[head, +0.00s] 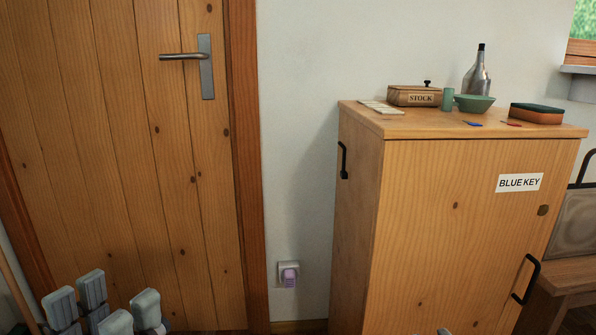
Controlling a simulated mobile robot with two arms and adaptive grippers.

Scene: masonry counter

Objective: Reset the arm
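My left gripper (104,305) shows at the bottom left, in front of the wooden door. Its grey padded fingers point up and stand apart, with nothing visible between them. Its wrist and most of the arm are below the picture's edge. Only small grey tips of my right gripper (443,331) show at the bottom edge, in front of the cabinet. The rest of it is cut off, so its opening cannot be seen.
A wooden cabinet (455,230) labelled BLUE KEY stands at right, its door shut. On top are a STOCK box (414,96), green cup (448,99), green bowl (474,103), bottle (477,76) and sponge-like block (536,114). The wooden door (130,150) is shut. A chair (572,270) stands right.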

